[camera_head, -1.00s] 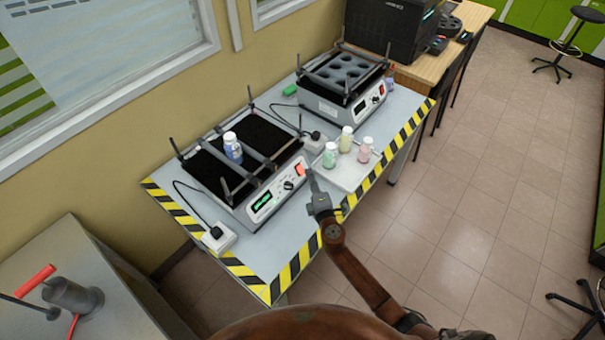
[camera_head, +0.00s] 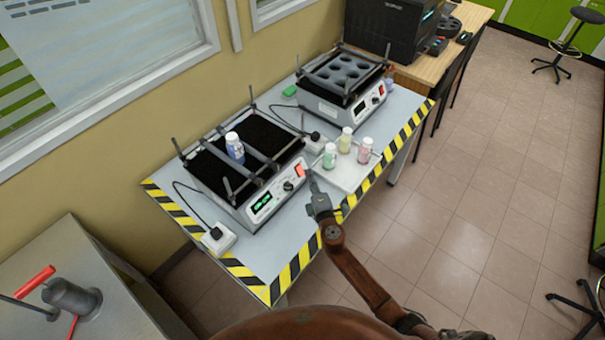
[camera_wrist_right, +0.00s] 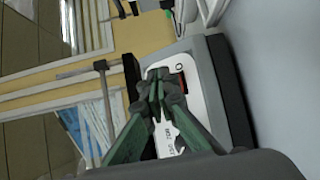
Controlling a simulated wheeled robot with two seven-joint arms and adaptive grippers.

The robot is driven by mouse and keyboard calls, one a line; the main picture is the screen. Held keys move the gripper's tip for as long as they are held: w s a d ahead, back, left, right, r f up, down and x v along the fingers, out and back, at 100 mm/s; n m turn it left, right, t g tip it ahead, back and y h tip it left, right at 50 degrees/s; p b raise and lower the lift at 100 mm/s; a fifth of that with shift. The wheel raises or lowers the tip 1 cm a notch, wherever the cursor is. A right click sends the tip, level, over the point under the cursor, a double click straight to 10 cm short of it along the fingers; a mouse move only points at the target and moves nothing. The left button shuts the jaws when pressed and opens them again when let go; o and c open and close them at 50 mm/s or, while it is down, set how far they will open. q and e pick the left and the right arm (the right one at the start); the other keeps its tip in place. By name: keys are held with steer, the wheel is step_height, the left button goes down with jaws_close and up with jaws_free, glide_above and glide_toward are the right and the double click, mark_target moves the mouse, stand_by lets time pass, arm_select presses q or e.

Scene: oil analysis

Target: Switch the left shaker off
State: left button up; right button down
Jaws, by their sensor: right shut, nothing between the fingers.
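The left shaker (camera_head: 225,200) stands on the table with a black platform, crossbars and upright posts. Its green display (camera_head: 262,202) is lit. A blue bottle (camera_head: 235,149) with a white cap stands on its platform. The shaker's red switch (camera_head: 300,171) is at the right end of its front panel; it also shows partly in the right wrist view (camera_wrist_right: 182,84). My right gripper (camera_head: 311,178) is shut and empty, its fingertips close in front of the switch. In the wrist view the fingers (camera_wrist_right: 157,80) overlap the panel, so I cannot tell whether they touch. My left gripper is not in view.
A second shaker (camera_head: 340,110) stands behind to the right. A white tray (camera_head: 345,177) with green, yellow and pink bottles lies right beside my gripper. A white power socket (camera_head: 218,238) with a cable sits at the table's left. Striped tape marks the table edge.

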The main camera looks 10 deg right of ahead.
steer(key=shift+w+f, duration=0.1)
stand_by(0.3)
steer(key=shift+w+a+f+b, duration=0.15)
steer(key=shift+w+a+b, duration=0.05)
steer(key=shift+b, duration=0.2)
steer(key=shift+w+a+f, duration=0.15)
stand_by(0.5)
stand_by(0.5)
steer(key=shift+s+d+r, duration=0.4)
steer(key=shift+s, duration=0.1)
steer(key=s+d+r+p, duration=0.2)
steer(key=s+r+p, duration=0.1)
steer(key=shift+s+d, duration=0.1)
steer(key=shift+d, duration=0.15)
stand_by(0.3)
steer(key=shift+f, duration=0.1)
